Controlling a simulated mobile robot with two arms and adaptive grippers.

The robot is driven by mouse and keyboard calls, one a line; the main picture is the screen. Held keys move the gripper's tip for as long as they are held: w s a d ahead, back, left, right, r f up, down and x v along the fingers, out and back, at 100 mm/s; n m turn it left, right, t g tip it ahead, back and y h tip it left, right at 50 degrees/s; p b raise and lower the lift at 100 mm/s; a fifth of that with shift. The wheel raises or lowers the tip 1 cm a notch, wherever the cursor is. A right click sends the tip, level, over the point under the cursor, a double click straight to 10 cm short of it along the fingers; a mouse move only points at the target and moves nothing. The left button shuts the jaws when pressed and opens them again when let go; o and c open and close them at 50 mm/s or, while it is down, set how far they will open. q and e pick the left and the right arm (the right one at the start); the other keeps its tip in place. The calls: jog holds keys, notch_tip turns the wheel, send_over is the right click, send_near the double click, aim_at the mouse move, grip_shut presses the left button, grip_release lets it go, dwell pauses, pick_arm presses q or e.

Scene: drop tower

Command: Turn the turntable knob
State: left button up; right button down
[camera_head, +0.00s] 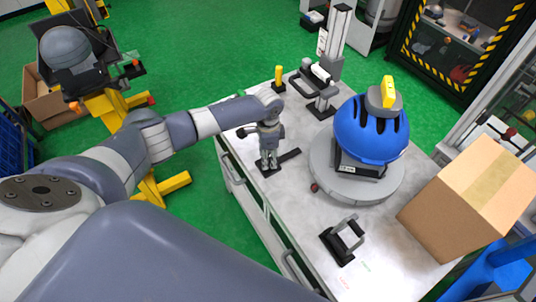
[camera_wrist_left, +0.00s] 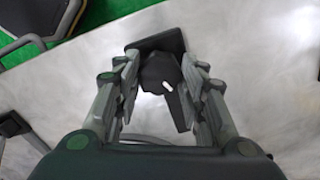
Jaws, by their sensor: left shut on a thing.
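The turntable (camera_head: 388,190) is a grey round disc on the light worktop, with a blue helmet (camera_head: 370,130) on a dark stand on it. The knob (camera_wrist_left: 160,72) is a small black piece with a white mark, on a black base (camera_wrist_left: 165,43) in the left wrist view. My left gripper (camera_wrist_left: 161,70) points down with its fingers on either side of the knob and is shut on it. In the head view the left gripper (camera_head: 268,160) stands left of the turntable and hides most of the knob. My right gripper is not in view.
A black handle bracket (camera_head: 343,240) stands in front of the turntable and a cardboard box (camera_head: 470,200) at the right. A vertical post device (camera_head: 332,60) and a yellow piece (camera_head: 279,75) are at the back. The worktop left of the bracket is clear.

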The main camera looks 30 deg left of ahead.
pick_arm(q)
jog(key=shift+m, duration=2.2)
jog(key=o, duration=1.1)
jog(key=shift+r, duration=0.15)
notch_tip(320, 180, up, 12)
jog(key=shift+f, duration=0.15)
